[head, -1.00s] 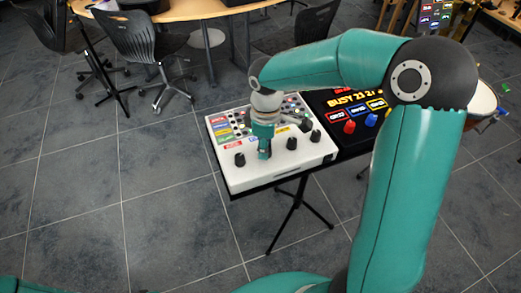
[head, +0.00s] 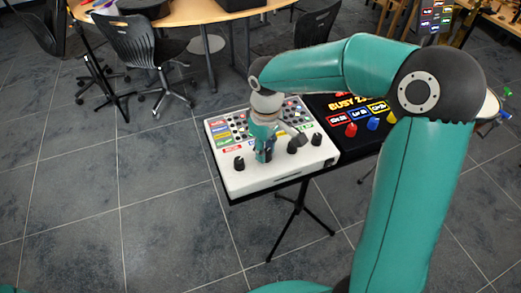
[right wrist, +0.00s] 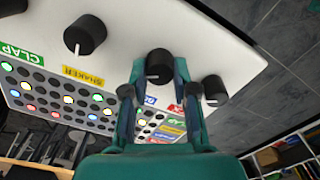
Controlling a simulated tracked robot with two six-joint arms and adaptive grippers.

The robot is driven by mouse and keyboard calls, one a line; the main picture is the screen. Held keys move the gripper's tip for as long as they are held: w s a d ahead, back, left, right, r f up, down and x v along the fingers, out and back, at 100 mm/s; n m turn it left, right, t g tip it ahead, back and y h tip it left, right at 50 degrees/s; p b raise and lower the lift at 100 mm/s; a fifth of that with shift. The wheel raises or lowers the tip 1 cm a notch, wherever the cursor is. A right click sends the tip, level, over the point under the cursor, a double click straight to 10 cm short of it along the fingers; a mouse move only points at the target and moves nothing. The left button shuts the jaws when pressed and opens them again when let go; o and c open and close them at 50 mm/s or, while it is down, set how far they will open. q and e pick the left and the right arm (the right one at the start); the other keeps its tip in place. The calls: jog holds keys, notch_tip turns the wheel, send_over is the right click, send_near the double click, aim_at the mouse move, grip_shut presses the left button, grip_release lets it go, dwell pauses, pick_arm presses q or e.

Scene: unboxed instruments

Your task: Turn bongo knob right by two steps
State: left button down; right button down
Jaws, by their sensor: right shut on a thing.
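A white instrument box (head: 238,185) with a row of black knobs along its front edge stands on a dark stand. My right gripper (head: 264,157) reaches down onto the second knob from the left. In the right wrist view its two fingers are shut on the sides of that black knob (right wrist: 160,61), whose white mark shows near the bottom. I cannot read the label by the held knob, so I cannot confirm that it is the bongo knob. Neighbouring knobs (right wrist: 85,35) (right wrist: 214,90) stand free on either side. My left gripper is not in view.
A black panel with red and blue knobs (head: 351,130) sits right beside the white box. Lit pads (right wrist: 60,98) and coloured labels, including SHAKER (right wrist: 83,76) and CLAP (right wrist: 16,48), lie behind the knobs. Chairs (head: 135,40) and a wooden table stand farther back.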

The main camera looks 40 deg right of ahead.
jog(key=shift+s+d, duration=0.1)
jog(key=shift+d, duration=0.05)
jog(key=c, duration=0.9)
grip_release()
notch_tip(320, 180, up, 12)
jog(key=shift+f, duration=0.1)
